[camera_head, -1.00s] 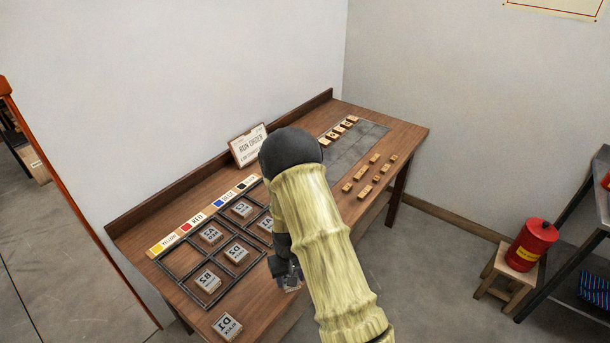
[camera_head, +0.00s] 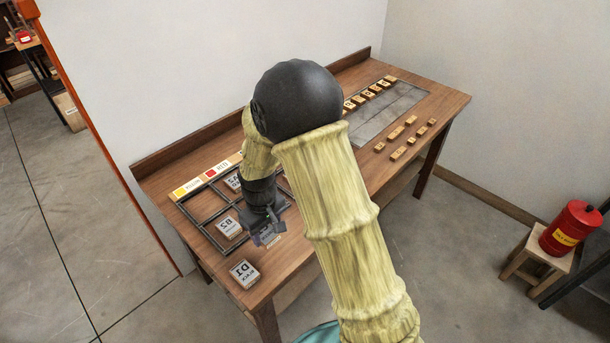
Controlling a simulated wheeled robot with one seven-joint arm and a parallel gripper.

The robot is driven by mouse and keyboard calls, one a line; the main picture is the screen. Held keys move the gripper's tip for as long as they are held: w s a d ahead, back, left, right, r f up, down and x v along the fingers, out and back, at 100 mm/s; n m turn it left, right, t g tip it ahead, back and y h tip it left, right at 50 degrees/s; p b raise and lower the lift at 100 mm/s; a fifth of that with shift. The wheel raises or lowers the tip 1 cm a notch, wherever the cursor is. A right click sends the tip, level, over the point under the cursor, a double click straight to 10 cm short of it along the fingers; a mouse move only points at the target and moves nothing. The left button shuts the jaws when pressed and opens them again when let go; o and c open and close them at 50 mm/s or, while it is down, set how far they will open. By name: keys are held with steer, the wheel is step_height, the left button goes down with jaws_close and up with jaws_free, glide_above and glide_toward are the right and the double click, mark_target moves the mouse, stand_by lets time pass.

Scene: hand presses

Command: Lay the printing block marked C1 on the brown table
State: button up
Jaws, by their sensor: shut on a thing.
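The brown table (camera_head: 450,102) runs along the wall. My gripper (camera_head: 268,238) is low over its front part, right of the block marked B2. It is shut on a small pale block, of which only a sliver (camera_head: 273,241) shows; its marking cannot be read. Whether that block touches the table cannot be told. No C1 mark is readable in view; my arm hides the middle of the table.
The block marked D1 (camera_head: 245,273) lies near the front left corner, outside the dark frame (camera_head: 196,212). The block marked B2 (camera_head: 229,227) is inside it. Several small wooden pieces (camera_head: 396,132) lie at the right. A red can (camera_head: 569,228) stands on a stool (camera_head: 537,262).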

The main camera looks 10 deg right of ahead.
glide_above(271, 258)
steer(key=shift+f+p, duration=0.3)
steer(key=shift+f, duration=2.65)
steer(key=shift+f, duration=2.1)
steer(key=shift+f, duration=0.15)
steer(key=o, duration=1)
step_height(271, 258, up, 12)
steer(key=shift+r+b, duration=0.2)
steer(key=shift+b, duration=0.3)
